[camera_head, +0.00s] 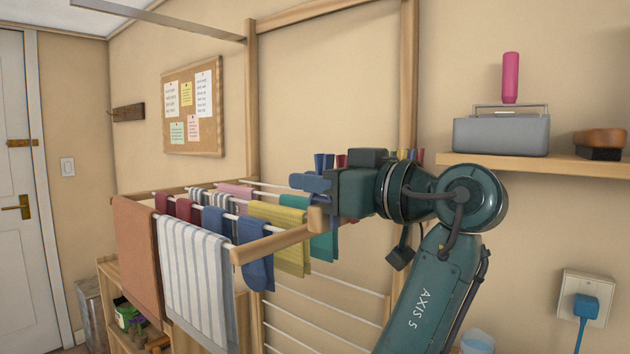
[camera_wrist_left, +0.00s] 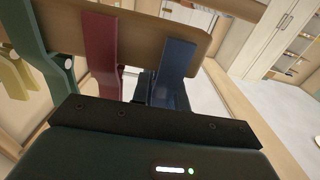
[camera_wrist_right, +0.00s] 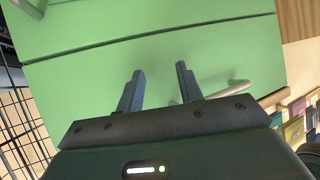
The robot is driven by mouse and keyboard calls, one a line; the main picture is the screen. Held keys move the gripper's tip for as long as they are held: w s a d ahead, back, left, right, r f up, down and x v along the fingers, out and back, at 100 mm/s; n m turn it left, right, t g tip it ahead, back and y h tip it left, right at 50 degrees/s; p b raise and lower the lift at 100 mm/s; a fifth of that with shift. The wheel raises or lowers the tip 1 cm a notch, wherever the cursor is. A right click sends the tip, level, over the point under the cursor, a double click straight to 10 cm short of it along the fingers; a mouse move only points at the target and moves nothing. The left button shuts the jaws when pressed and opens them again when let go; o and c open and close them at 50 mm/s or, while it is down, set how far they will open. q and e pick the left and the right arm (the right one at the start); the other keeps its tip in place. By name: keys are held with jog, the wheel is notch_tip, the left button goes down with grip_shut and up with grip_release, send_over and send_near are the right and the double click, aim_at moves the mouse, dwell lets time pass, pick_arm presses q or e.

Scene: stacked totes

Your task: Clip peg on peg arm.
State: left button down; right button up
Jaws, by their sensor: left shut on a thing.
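In the head view my left gripper (camera_head: 308,184) is raised beside the drying rack's front rail. A blue peg (camera_head: 323,160) stands upright at its fingers, with a red peg (camera_head: 341,160) just behind. In the left wrist view the gripper (camera_wrist_left: 160,90) is shut on the blue peg (camera_wrist_left: 180,58), which overlaps the end of the wooden peg arm (camera_wrist_left: 145,38). Whether its prongs straddle the arm is unclear. A red peg (camera_wrist_left: 102,50) and a green peg (camera_wrist_left: 48,50) are on the arm to its left. My right gripper (camera_wrist_right: 160,88) is open and empty, facing a green panel.
The drying rack (camera_head: 275,243) holds socks and cloths, including a striped towel (camera_head: 195,280). A shelf (camera_head: 540,161) with a grey box (camera_head: 500,134) is on the right wall. The right wrist view shows the green panel (camera_wrist_right: 150,60) and a wire grid (camera_wrist_right: 15,115).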

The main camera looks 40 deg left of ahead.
pick_arm(q)
jog(key=c, duration=1.3)
grip_release()
jog(key=shift+r, duration=0.1)
pick_arm(e)
jog(key=shift+s, duration=0.1)
pick_arm(q)
notch_tip(320, 180, up, 6)
jog(key=p, duration=0.4)
notch_tip(320, 180, up, 3)
jog(key=shift+f+p, duration=0.2)
jog(key=shift+p, duration=0.85)
jog(key=shift+r+p, duration=0.35)
jog(key=shift+r, duration=0.3)
pick_arm(e)
jog(key=shift+s+d+r+g+h, duration=0.2)
jog(key=shift+d+r+g+h, duration=0.3)
jog(key=shift+d+r, duration=0.55)
jog(key=shift+f, duration=0.1)
pick_arm(q)
jog(key=shift+f, duration=0.1)
pick_arm(e)
jog(key=shift+d, duration=0.1)
